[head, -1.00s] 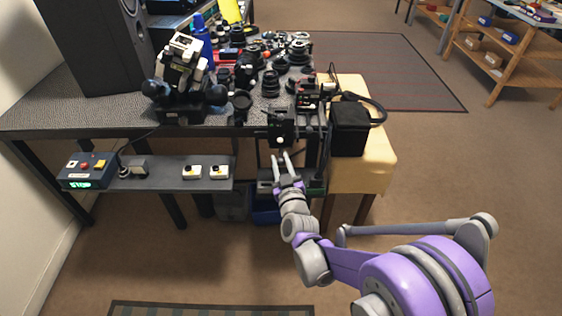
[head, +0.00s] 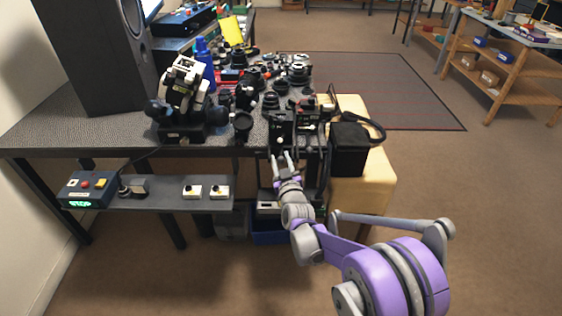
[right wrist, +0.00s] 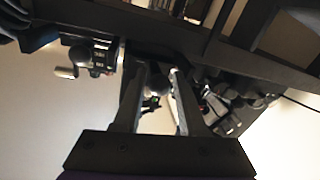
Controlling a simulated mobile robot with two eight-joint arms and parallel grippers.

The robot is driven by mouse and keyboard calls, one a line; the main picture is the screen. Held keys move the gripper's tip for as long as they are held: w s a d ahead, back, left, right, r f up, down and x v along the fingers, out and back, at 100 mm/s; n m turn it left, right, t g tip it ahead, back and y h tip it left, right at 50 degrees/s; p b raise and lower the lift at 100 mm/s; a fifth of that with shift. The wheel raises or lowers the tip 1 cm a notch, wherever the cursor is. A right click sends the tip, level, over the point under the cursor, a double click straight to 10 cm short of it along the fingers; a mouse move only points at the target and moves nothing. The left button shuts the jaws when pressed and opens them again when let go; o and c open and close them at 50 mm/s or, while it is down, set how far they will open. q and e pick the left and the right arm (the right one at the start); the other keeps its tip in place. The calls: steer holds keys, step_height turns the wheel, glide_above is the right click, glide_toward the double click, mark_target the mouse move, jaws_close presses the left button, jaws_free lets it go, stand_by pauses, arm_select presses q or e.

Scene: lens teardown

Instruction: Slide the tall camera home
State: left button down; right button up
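A tall black camera-like block (head: 282,133) with a small pale dot on its front stands at the table's front edge, right of the middle; I take it for the tall camera. My right gripper (head: 281,161) is just below and in front of it, fingers pointing up at it. The fingers are spread with a gap between them and nothing visibly held. In the right wrist view the two fingers (right wrist: 155,100) are also apart, with a dark rounded part behind the gap. Whether they touch it cannot be told. My left gripper is not in view.
Several lenses (head: 270,101) crowd the dark table (head: 60,127). A white-and-black microscope-like device (head: 183,95) stands left. A lower shelf (head: 155,203) holds a control box (head: 88,188).

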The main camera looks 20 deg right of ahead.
steer(key=shift+o, duration=1.2)
steer(key=shift+s+a, duration=0.1)
steer(key=shift+s, duration=0.05)
